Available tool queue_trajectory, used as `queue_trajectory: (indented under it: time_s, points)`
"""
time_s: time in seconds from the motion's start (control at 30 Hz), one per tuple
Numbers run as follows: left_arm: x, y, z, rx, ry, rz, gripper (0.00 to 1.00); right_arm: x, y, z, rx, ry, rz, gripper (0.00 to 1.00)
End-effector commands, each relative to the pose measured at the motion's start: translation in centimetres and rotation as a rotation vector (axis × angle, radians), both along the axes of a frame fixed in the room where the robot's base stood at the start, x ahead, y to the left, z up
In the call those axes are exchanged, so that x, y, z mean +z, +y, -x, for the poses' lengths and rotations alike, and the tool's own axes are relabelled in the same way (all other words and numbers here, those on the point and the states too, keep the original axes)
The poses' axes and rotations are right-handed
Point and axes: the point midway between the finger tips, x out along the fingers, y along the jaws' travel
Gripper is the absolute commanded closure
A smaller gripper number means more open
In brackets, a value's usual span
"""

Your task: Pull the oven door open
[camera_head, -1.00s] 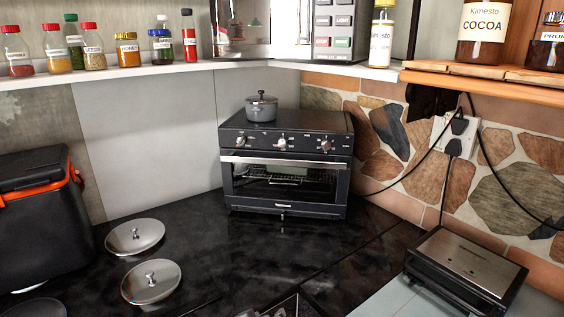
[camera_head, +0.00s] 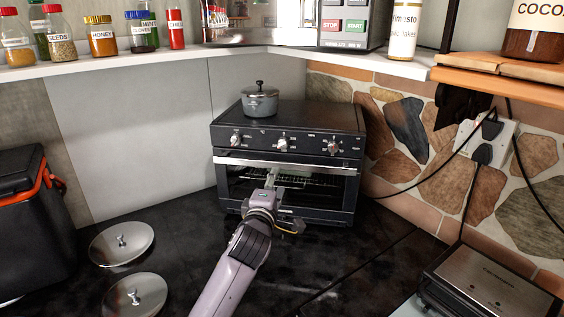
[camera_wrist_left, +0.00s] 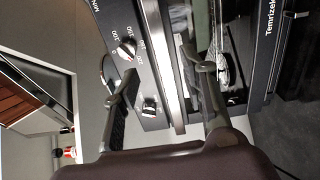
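The black countertop oven (camera_head: 230,140) stands in the corner with its glass door (camera_head: 340,190) shut. A straight silver handle bar (camera_head: 232,161) runs along the top of the door. My left gripper (camera_head: 277,180) is in front of the door's middle, just below the handle, and partly hides the glass. In the left wrist view the handle (camera_wrist_left: 163,60) runs between the two spread fingers of my left gripper (camera_wrist_left: 163,80), one over the knob panel and one over the glass. The gripper looks open; contact with the handle cannot be told. My right gripper is not in view.
A grey lidded pot (camera_head: 260,102) sits on the oven. Two round lids (camera_head: 121,243) lie on the dark counter at left, near a black and orange box (camera_head: 30,225). A metal-topped grill (camera_head: 485,285) stands at right. A shelf (camera_head: 180,63) with jars runs above.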

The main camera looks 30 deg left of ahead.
Motion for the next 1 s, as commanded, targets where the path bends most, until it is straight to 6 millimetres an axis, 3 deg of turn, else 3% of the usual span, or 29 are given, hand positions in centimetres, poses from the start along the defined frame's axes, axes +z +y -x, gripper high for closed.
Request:
queue_trajectory:
  time_s: [0.33, 0.6, 0.8, 1.0]
  points:
    - [0.3, 2.6, -6.3, 0.001, 0.002, -0.003, 0.60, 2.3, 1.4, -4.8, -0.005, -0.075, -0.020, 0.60]
    - [0.1, 3.7, -9.0, 0.000, 0.001, -0.001, 0.60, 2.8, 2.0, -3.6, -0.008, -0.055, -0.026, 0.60]
    - [0.0, 3.9, -9.5, -0.001, 0.000, -0.001, 0.60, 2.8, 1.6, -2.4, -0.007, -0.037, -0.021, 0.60]
    - [0.0, 3.9, -9.4, 0.000, 0.001, -0.001, 0.60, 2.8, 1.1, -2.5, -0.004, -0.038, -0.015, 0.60]
